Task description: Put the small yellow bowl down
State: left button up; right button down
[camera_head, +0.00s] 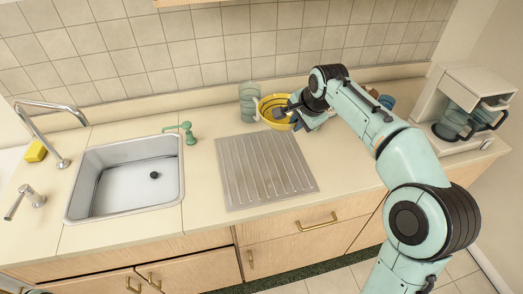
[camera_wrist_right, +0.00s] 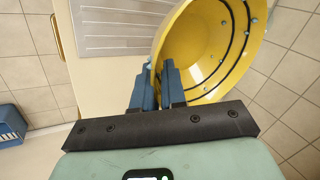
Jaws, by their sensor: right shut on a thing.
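The small yellow bowl (camera_head: 266,107) is at the back of the counter, behind the ridged metal drainboard, in the head view. My right gripper (camera_head: 291,113) is shut on its right side and hides part of it. In the right wrist view the yellow bowl (camera_wrist_right: 190,45) fills the upper middle, with dark bands along its inside. The blue fingers (camera_wrist_right: 158,78) of my right gripper pinch its rim. I cannot tell whether the bowl touches the counter. My left gripper is not in view.
A ribbed greenish container (camera_head: 249,101) stands just left of the bowl. The drainboard (camera_head: 265,170) lies in front, with the sink (camera_head: 126,178) at left. A white coffee machine (camera_head: 455,108) stands at right, and a blue item (camera_head: 387,102) lies behind my arm. Bare counter surrounds the drainboard.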

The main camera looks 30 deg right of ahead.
jog(key=shift+w+f, duration=0.25)
jog(key=f+b, duration=0.1)
jog(key=f, duration=0.6)
jog(key=f+b, duration=0.1)
jog(key=f, duration=0.6)
jog(key=shift+s+f, duration=0.2)
jog(key=shift+f, duration=0.15)
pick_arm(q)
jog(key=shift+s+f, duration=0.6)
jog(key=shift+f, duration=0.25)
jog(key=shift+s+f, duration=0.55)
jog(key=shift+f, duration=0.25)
pick_arm(e)
jog(key=shift+f, duration=2.35)
pick_arm(q)
jog(key=shift+b, duration=0.3)
pick_arm(e)
jog(key=shift+f, duration=0.25)
jog(key=c, duration=1.2)
grip_release()
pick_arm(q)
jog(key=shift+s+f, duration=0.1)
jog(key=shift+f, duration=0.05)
